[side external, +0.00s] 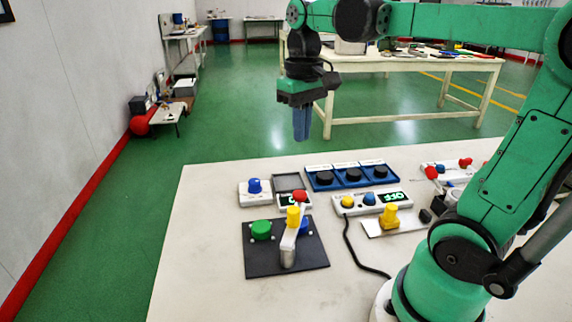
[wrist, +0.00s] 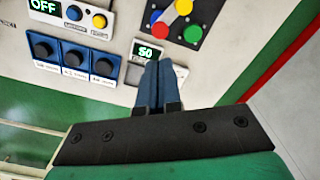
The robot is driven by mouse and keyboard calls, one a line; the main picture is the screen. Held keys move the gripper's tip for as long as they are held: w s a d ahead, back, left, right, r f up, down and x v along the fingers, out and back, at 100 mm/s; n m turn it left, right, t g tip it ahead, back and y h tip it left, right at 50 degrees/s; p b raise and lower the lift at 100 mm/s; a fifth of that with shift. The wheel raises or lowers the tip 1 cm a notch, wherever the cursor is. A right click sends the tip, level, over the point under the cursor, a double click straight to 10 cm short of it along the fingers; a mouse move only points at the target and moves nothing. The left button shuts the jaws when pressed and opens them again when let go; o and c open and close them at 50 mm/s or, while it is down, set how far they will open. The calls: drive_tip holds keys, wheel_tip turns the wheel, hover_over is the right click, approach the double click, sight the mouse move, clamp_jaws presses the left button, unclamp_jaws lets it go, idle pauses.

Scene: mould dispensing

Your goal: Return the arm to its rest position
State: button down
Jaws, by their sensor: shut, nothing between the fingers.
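My gripper (side external: 301,124) hangs from my green arm, high above the back of the white table in the side view. Its blue fingers point down and are shut with nothing between them. In the wrist view the shut fingers (wrist: 153,80) reach up the middle of the picture, over the table's edge. They hide part of the table near a small display reading 50 (wrist: 146,52).
Below stand a black plate (side external: 262,262) with coloured knobs and a grey lever, a blue panel (side external: 351,176) with black knobs, a white box (side external: 372,202) reading OFF, and a yellow piece (side external: 389,217). A cream workbench (side external: 400,64) stands behind. The air around my gripper looks clear.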

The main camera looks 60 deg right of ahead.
drive_tip(key=shift+r, duration=0.1)
drive_tip(key=a+f+n+t, duration=0.3)
drive_tip(key=a+f+t, duration=0.4)
drive_tip(key=a, duration=0.1)
drive_tip(key=shift+s+a, duration=0.15)
drive_tip(key=shift+s, duration=0.1)
